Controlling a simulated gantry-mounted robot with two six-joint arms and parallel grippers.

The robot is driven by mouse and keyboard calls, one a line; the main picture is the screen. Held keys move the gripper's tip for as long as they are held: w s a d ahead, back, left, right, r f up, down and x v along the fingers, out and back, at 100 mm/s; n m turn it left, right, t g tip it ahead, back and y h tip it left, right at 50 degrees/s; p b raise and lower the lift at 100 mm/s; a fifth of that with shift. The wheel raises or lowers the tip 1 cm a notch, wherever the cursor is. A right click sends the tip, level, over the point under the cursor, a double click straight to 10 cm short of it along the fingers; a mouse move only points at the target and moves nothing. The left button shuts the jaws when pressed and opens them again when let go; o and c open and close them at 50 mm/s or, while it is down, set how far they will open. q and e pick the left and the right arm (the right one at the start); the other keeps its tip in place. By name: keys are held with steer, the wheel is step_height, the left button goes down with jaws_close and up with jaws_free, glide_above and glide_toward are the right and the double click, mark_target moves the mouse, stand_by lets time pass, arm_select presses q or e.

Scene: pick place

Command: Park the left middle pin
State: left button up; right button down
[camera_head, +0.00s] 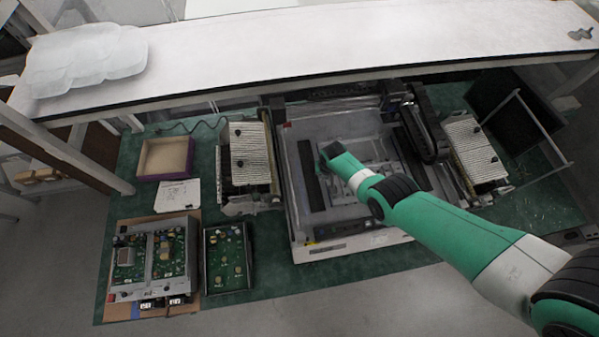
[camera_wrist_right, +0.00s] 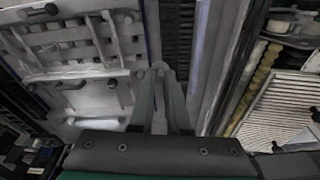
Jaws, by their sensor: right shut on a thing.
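The green right arm reaches in from the lower right in the head view. My right gripper (camera_wrist_right: 160,72) is shut in the right wrist view, its two grey fingers closing together at the tips. What it grips is small and mostly hidden between the fingertips; I take it for the pin. It is over the grey fixture (camera_head: 318,128) in the middle of the machine, near a slatted metal plate (camera_wrist_right: 75,42). Dark pin-like pieces lie on and beside that plate, one (camera_wrist_right: 72,85) at its lower edge. In the head view the arm hides the fingertips. My left gripper is not in view.
White ribbed blocks stand left (camera_head: 249,153) and right (camera_head: 472,145) of the fixture, with small dark knobs on them. Circuit boards (camera_head: 152,258) and an open box (camera_head: 165,158) lie on the green mat at left. A white shelf (camera_head: 330,45) spans the back.

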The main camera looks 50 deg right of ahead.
steer(key=shift+m, duration=0.7)
steer(key=s+d, duration=0.1)
steer(key=s+d+f, duration=0.1)
steer(key=s+d, duration=0.1)
steer(key=shift+s+d+f, duration=0.25)
steer(key=shift+d, duration=0.05)
steer(key=shift+f, duration=0.1)
step_height(320, 180, down, 8)
steer(key=b, duration=0.8)
stand_by(0.3)
steer(key=c, duration=0.8)
jaws_free()
